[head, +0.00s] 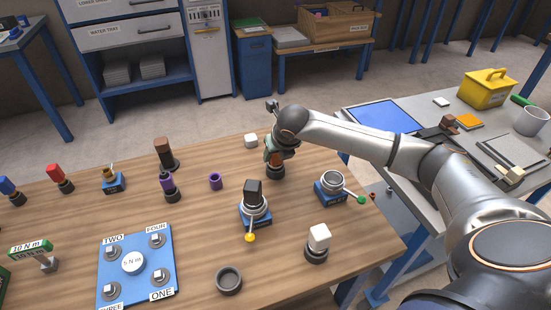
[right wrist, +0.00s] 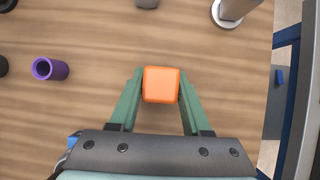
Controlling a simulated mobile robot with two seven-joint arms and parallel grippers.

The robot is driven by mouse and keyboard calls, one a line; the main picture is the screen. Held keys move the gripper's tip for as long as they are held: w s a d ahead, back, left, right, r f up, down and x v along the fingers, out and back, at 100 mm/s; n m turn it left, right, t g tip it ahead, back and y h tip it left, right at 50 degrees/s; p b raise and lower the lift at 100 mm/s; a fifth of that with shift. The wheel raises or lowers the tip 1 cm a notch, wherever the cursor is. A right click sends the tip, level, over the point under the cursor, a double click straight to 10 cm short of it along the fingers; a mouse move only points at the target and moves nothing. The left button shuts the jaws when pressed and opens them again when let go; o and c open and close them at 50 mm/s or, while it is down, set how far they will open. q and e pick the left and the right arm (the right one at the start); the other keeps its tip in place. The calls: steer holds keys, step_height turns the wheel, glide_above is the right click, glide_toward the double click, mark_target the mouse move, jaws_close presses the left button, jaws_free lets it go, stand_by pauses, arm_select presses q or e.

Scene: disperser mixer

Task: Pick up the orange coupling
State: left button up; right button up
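The orange coupling (head: 277,159) stands upright on the wooden table at the back, with a dark round base below it. In the right wrist view its square orange top (right wrist: 161,85) lies between the two green fingers. My right gripper (head: 275,156) comes down over it from above and partly hides it in the head view. In the right wrist view the right gripper (right wrist: 161,78) has a finger close along each side of the orange top. Whether the fingers press on it cannot be told. My left gripper is not in view.
A white block (head: 251,141) and a purple ring (head: 215,181) stand left of the gripper. A blue-based device with a green-knobbed lever (head: 331,186) is to the right. A black-topped device with a yellow knob (head: 254,203) is in front. Bare tabletop (head: 205,220) lies further left.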

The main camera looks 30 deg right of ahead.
jaws_close()
steer(key=shift+r, duration=0.1)
stand_by(0.3)
